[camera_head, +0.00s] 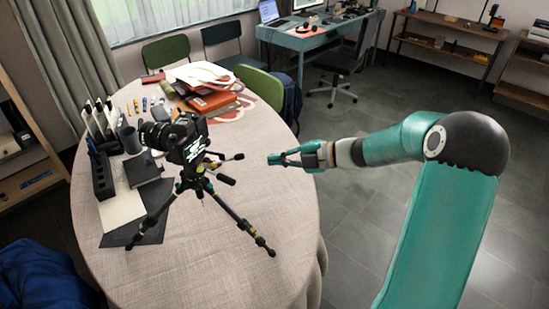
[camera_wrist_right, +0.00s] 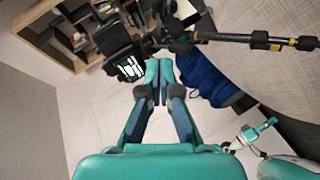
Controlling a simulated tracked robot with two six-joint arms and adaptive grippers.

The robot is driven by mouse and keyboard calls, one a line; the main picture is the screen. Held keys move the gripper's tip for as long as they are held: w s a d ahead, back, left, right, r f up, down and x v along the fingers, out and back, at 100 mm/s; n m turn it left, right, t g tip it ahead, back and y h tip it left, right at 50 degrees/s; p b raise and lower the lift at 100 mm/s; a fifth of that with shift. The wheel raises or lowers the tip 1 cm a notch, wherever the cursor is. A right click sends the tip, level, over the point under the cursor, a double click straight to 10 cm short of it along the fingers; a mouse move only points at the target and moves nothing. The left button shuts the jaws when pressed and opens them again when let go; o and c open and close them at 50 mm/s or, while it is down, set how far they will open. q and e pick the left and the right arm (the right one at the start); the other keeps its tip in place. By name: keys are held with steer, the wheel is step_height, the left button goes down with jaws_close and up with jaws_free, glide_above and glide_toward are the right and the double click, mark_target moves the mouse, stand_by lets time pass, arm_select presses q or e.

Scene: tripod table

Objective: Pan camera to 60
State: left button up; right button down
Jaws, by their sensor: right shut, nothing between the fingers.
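A black camera (camera_head: 178,138) sits on a black tripod (camera_head: 240,222) that stands with spread legs on the round table (camera_head: 225,270). Its lens points left and its lit screen faces right. Two short handles (camera_head: 232,157) stick out to the right from the tripod head. My right gripper (camera_head: 272,159) is shut and empty, to the right of the handles with a gap between. In the right wrist view its fingertips (camera_wrist_right: 160,72) meet beside the camera's lit screen (camera_wrist_right: 130,69). A small teal gripper, seemingly my left one (camera_wrist_right: 256,131), shows at the lower right there; its jaw state is unclear.
Books and papers (camera_head: 212,98) lie at the table's back. A black organiser (camera_head: 102,175), a mug (camera_head: 130,140) and a dark notebook (camera_head: 142,168) are on the left. Chairs (camera_head: 166,52) stand behind. The table's front right is clear.

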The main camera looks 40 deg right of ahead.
mark_target(238, 159)
arm_select(q)
step_height(238, 159, up, 2)
steer(key=shift+r+p, duration=0.25)
steer(key=shift+p, duration=0.95)
arm_select(e)
steer(key=w+f, duration=0.1)
steer(key=w, duration=0.2)
steer(key=w+a+f, duration=0.1)
steer(key=w+f, duration=0.1)
steer(key=w, duration=0.1)
steer(key=w+a+f, duration=0.1)
steer(key=w, duration=0.2)
steer(key=shift+w+a+f, duration=0.2)
steer(key=shift+w, duration=0.05)
steer(key=shift+d, duration=0.1)
